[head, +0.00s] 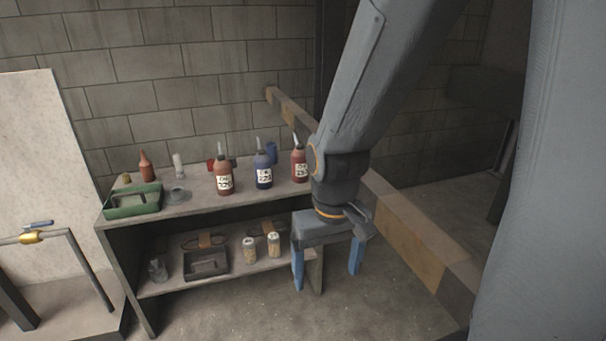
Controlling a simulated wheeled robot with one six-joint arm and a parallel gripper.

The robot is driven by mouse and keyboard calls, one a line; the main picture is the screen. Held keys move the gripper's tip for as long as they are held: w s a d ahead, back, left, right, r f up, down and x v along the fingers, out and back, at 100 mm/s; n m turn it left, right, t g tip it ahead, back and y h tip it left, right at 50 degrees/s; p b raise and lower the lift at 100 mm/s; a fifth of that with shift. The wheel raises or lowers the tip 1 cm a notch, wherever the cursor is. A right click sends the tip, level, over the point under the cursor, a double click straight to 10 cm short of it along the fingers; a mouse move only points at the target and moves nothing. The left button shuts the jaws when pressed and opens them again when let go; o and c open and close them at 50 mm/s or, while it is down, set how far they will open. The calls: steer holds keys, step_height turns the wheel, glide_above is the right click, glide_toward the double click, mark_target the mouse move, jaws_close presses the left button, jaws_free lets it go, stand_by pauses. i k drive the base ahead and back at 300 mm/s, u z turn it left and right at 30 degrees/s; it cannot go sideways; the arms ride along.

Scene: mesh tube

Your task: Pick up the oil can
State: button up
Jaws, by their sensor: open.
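Three spouted, labelled bottles stand upright on the top shelf of a grey bench: a brown-red one (224,179), a dark blue one (263,173) and a red one (299,167) at the right. I cannot tell which of these is the oil can. My gripper (326,274) points down, with its two blue fingers wide apart and nothing between them. In the picture it is right of and below the bottles, by the bench's right end. My arm passes close to the red bottle in the picture.
The bench top also holds a green tray (118,212), a brown bottle (146,168) and a white tube (178,165). The lower shelf holds two jars (250,250), a dark tray (206,264) and a glass jar (158,270). A striped beam (420,245) lies to the right. Floor in front is clear.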

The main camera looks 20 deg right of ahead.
mark_target(299, 168)
steer(key=u, duration=0.6)
steer(key=i, duration=0.75)
steer(key=z, duration=0.65)
steer(key=i, duration=0.5)
steer(key=z, duration=0.05)
